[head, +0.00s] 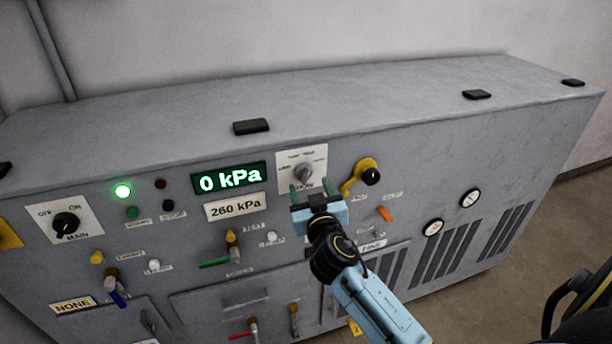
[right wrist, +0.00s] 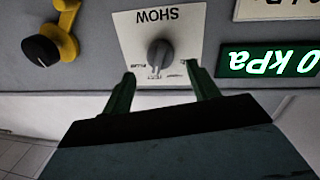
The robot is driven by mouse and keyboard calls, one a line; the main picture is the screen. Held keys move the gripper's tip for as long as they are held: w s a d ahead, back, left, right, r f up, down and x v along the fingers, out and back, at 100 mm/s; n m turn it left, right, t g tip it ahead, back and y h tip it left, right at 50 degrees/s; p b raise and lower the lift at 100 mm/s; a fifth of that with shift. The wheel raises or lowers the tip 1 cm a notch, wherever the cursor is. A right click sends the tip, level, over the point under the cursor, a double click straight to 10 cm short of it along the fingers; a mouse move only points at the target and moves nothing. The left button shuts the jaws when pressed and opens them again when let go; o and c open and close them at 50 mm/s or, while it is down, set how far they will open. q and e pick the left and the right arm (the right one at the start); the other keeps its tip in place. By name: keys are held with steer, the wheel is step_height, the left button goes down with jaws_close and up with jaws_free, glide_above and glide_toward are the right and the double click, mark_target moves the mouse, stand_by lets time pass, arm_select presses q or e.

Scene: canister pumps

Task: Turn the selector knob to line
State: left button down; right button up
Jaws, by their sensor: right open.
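The selector knob (head: 303,172) is a grey round knob on a white plate (head: 290,160) right of the green display. In the right wrist view the knob (right wrist: 160,54) sits on the plate marked SHOW, seen upside down. The small position labels are too blurred to read, and I cannot tell which one the knob points to. My right gripper (head: 312,188) is open in front of the plate. In the right wrist view its two green fingers (right wrist: 160,72) stand apart to either side just below the knob, with nothing between them. My left gripper is out of view.
The display (head: 229,178) reads 0 kPa, above a 260 kPa label (head: 236,207). A yellow lever with a black knob (head: 370,176) juts out right of the plate. A black MAIN knob (head: 66,224) is at the left. Several small levers and buttons lie below.

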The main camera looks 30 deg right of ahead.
mark_target(306, 178)
steer(key=shift+x, duration=2.35)
steer(key=c, duration=1)
